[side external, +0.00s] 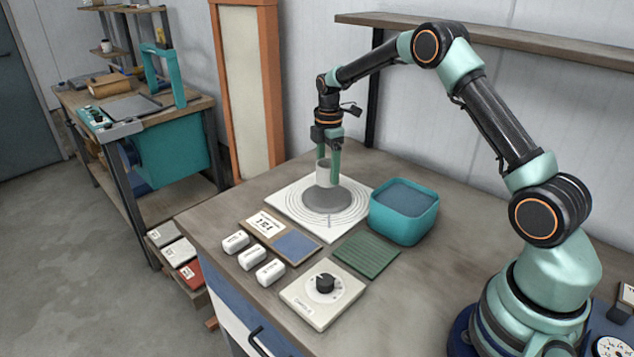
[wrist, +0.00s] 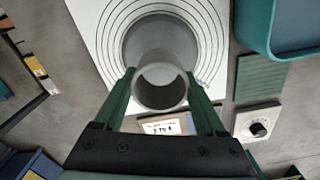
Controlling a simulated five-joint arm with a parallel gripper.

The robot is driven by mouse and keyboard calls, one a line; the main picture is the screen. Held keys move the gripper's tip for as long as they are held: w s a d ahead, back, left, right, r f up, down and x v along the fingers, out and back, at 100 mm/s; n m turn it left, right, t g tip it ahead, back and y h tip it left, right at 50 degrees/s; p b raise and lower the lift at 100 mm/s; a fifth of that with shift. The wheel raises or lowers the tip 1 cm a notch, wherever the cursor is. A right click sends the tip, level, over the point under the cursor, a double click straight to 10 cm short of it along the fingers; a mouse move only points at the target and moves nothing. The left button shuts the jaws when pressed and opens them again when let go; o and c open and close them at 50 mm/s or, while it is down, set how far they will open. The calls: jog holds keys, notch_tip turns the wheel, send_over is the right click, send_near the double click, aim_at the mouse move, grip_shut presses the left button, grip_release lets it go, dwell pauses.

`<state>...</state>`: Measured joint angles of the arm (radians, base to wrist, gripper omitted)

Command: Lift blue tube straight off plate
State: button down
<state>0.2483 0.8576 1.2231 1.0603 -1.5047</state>
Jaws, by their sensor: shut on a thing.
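A light grey, open-ended tube (side external: 325,175) stands upright over the dark grey round pad (side external: 322,203) on the white plate (side external: 286,207) with ring markings. It looks grey, not blue. My gripper (side external: 329,172) points down with its green fingers on both sides of the tube, shut on it. In the wrist view, the tube (wrist: 160,100) shows as a ring between the fingertips (wrist: 160,76), with the pad (wrist: 150,32) beyond it. I cannot tell whether the tube's lower end touches the pad.
A teal tub (side external: 405,226) stands close to the plate's right. A green ribbed mat (side external: 366,255), a dial box (side external: 322,298), a card and blue square tray (side external: 296,242) and several white blocks (side external: 250,257) lie in front. A shelf (side external: 480,37) runs along the wall behind my arm.

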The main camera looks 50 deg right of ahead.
jog(key=shift+r, duration=2.3)
